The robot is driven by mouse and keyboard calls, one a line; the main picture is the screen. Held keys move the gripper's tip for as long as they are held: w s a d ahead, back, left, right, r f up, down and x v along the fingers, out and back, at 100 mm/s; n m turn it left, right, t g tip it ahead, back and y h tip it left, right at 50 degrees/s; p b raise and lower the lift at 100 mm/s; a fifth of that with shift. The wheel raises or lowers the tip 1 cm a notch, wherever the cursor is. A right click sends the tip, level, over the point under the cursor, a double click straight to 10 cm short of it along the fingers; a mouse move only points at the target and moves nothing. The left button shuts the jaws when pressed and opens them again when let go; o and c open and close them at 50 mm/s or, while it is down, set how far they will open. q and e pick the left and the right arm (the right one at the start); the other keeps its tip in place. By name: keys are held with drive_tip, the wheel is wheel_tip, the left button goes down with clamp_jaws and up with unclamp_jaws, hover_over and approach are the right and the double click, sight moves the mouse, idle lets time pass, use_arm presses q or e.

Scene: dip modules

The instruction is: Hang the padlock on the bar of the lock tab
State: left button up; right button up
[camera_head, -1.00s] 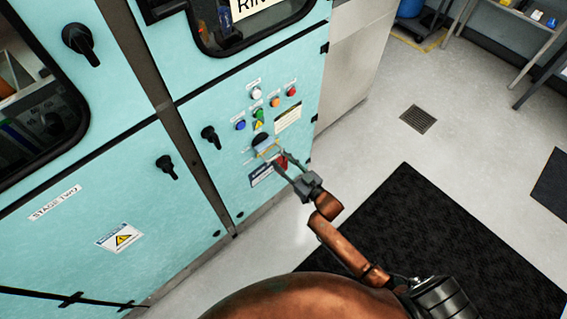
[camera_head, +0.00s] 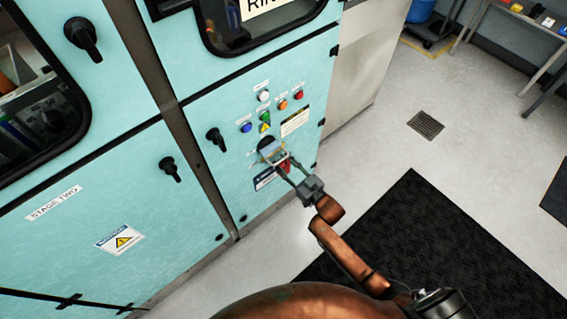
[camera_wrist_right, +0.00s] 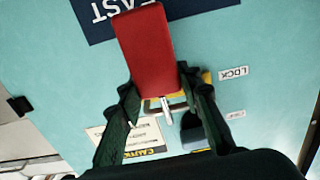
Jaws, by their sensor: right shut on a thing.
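My right gripper (camera_head: 281,162) reaches the teal cabinet front and is shut on the red padlock (camera_wrist_right: 147,48), which lies between its fingers in the right wrist view. The padlock's silver shackle (camera_wrist_right: 166,106) points away from the red body, toward the lock tab. The pale, yellowish bar of the lock tab (camera_wrist_right: 182,107) shows beside and behind the shackle, close to a dark handle (camera_wrist_right: 193,132). I cannot tell whether the shackle touches or goes around the bar. In the head view the fingers partly hide the padlock and tab. My left gripper is not in view.
Coloured buttons and lamps (camera_head: 265,115) sit on the panel just above the tab. A black rotary handle (camera_head: 215,138) juts out to its left. A LOCK label (camera_wrist_right: 233,73) is near the tab. A black mat (camera_head: 420,245) lies on open floor at right.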

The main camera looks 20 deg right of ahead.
drive_tip(key=o, duration=1.3)
drive_tip(key=shift+s, duration=0.15)
drive_tip(key=v, duration=1.1)
drive_tip(key=shift+s+d+r, duration=0.1)
drive_tip(key=shift+s, duration=0.2)
